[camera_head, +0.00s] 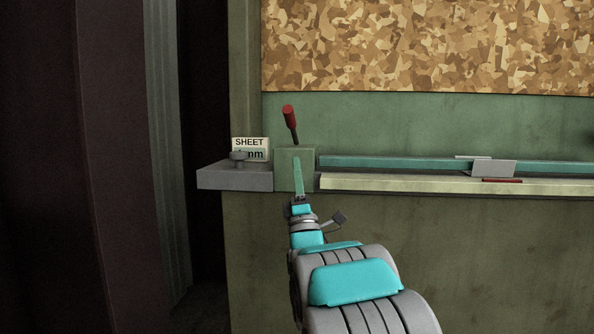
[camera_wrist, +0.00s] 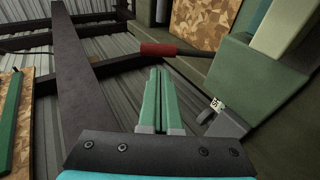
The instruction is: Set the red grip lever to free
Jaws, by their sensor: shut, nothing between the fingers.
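The red grip lever (camera_head: 290,117) stands on a green block (camera_head: 308,178) at the left end of the bench. It leans slightly left in the head view, its red grip at the top of a dark shaft. In the wrist view the red grip (camera_wrist: 159,50) lies across, just beyond my fingertips, its dark shaft running right. My gripper (camera_head: 297,161) is in front of the block, below the grip and apart from it. Its two teal fingers are together and empty, as the wrist view also shows (camera_wrist: 159,72). No free mark is readable.
A grey ledge (camera_head: 222,178) with a dark knob (camera_head: 238,155) and a SHEET sign (camera_head: 250,143) is left of the block. A teal rail (camera_head: 400,163) with a grey carriage (camera_head: 493,168) runs right. A speckled board (camera_head: 430,45) is behind. Space above the lever looks clear.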

